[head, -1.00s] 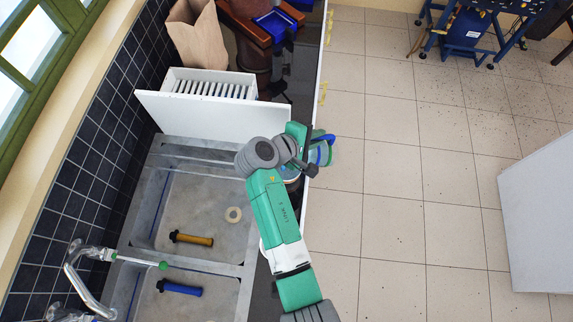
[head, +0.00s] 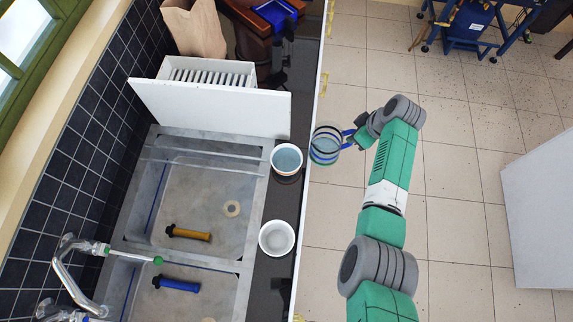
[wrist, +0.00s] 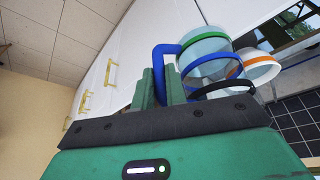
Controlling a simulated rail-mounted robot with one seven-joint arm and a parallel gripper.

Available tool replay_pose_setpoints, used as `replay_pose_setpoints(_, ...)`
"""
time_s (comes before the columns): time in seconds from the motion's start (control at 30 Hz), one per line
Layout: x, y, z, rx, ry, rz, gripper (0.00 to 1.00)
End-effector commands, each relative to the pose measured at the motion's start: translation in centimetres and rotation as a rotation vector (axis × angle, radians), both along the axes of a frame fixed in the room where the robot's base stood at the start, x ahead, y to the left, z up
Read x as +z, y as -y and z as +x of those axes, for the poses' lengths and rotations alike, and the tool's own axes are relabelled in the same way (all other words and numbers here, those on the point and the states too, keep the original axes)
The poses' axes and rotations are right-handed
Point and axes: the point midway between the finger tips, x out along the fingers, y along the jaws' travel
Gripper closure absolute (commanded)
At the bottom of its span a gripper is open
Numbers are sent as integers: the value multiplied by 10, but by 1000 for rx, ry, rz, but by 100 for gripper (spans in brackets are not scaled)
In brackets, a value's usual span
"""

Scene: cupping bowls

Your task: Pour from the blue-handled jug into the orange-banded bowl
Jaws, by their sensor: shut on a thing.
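The clear jug (head: 325,150) with coloured bands hangs just off the counter's right edge, over the floor. My gripper (head: 350,138) is shut on its blue handle, to the right of the jug. In the wrist view the jug (wrist: 205,62) shows green, blue and black bands, and my fingers (wrist: 163,92) close on the blue handle (wrist: 160,62). The orange-banded bowl (wrist: 262,68) is just behind the jug there. In the head view the bowl nearest the jug (head: 287,173) appears to be this one; it holds bluish liquid, and its band is hard to make out.
A second white bowl (head: 277,238) stands nearer on the dark counter strip (head: 262,268). A white panel (head: 210,105) stands behind.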

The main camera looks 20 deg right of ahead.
Motion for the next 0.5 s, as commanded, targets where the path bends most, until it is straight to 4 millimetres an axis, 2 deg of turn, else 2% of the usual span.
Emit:
replay_pose_setpoints(0.03, -4, 2, 1, -2, 6, 14, 100)
replay_pose_setpoints(0.13, 2, 2, 0, 0, 5, 16, 100)
replay_pose_setpoints(0.5, 2, 1, 0, -1, 3, 13, 100)
